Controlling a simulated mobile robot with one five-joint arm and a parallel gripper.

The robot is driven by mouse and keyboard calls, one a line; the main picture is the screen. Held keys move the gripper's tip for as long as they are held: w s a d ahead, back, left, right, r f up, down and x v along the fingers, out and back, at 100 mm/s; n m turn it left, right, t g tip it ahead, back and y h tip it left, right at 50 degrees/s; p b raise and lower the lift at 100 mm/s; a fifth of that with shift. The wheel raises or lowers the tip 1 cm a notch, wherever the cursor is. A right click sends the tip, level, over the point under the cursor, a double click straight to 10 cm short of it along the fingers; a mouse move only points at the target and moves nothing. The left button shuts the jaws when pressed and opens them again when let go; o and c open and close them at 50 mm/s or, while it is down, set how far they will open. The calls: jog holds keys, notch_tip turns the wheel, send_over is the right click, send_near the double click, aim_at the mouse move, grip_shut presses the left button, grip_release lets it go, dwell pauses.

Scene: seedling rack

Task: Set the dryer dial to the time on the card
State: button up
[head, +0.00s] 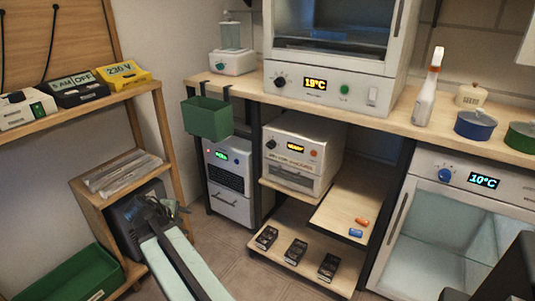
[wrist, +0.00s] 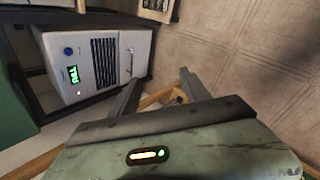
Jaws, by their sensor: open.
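No appliance carries a label I can read as dryer, and I cannot pick out a time card. A white unit with an orange display and a dark dial (head: 271,144) stands on the middle shelf. A smaller white unit (head: 229,180) with a green display stands left of it; it also shows at upper left in the wrist view (wrist: 97,62). My gripper (head: 163,207) is low at the left in the head view, apart from both units. In the wrist view its two fingers (wrist: 162,78) are spread, with nothing held between them.
A cabinet reading 19°C (head: 330,83) stands on the counter, and a 10°C cabinet (head: 455,181) is at right. A green bin (head: 208,116) hangs from the counter. A wooden rack (head: 80,112) is at left. A pull-out board (head: 345,205) holds orange and blue pieces. Floor (head: 235,262) is clear in front.

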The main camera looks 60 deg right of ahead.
jog(key=s+d+r+n+g+h+b, duration=0.1)
jog(key=s+d+r+n+h, duration=0.2)
jog(key=d, duration=0.8)
jog(key=s+d+r+n+h+b, duration=0.1)
jog(key=s+d+r+n+h, duration=0.2)
jog(key=d, duration=0.7)
jog(key=n+h+b, duration=0.1)
jog(key=n+h, duration=0.3)
jog(key=n, duration=0.3)
send_near(269, 147)
jog(key=d, duration=0.9)
jog(key=shift+w+d+f, duration=0.15)
jog(key=shift+w+d, duration=0.05)
jog(key=shift+d, duration=0.15)
jog(key=shift+a, duration=0.1)
grip_shut()
